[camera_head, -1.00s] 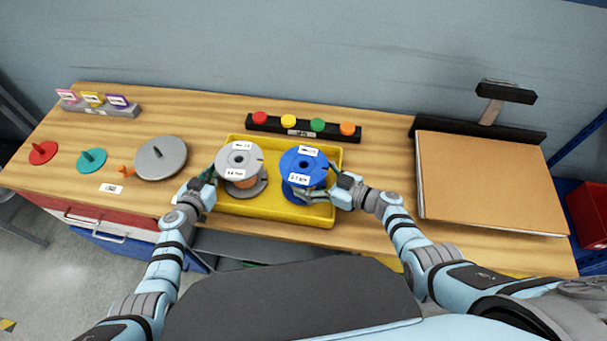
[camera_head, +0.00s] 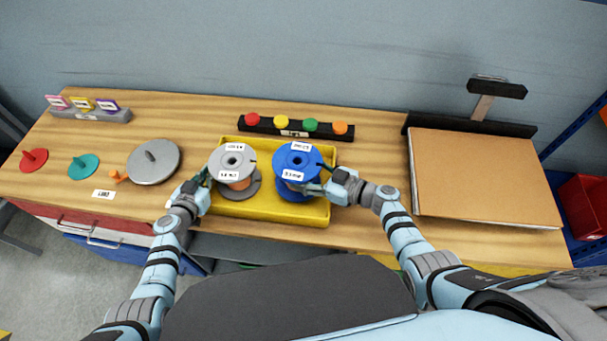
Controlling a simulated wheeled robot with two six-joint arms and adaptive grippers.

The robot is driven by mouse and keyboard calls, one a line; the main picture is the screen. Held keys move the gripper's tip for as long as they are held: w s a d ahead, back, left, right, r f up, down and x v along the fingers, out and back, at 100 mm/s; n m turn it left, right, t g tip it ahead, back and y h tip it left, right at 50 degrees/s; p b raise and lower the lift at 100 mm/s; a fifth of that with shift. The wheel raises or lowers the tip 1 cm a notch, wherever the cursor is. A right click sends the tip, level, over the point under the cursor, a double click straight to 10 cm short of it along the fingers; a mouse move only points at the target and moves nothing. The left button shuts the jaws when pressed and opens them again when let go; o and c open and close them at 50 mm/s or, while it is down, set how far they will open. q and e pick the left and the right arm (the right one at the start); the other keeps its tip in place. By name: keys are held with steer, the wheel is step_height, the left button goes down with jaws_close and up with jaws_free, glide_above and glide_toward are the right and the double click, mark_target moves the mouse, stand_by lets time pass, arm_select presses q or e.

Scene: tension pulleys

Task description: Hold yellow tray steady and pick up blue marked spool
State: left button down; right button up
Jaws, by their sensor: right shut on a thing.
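The yellow tray (camera_head: 265,209) lies on the wooden bench and holds two labelled spools. The blue spool (camera_head: 296,160) is upright on the tray's right side; its lower part is partly hidden by my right gripper. My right gripper (camera_head: 316,187) is shut on the blue spool from the right. The grey spool (camera_head: 234,160), with copper-coloured winding, is upright on the tray's left side. My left gripper (camera_head: 204,178) is at the tray's left edge, close beside the grey spool; its fingers are too small and covered to tell open from shut.
A black strip with several coloured knobs (camera_head: 296,128) lies behind the tray. A grey disc (camera_head: 153,161), teal disc (camera_head: 83,166) and red disc (camera_head: 33,160) are to the left. A large brown board (camera_head: 480,178) fills the right side.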

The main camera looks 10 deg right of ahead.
step_height(320, 180, up, 8)
steer(key=shift+r, duration=0.2)
arm_select(q)
steer(key=c, duration=1.7)
jaws_free()
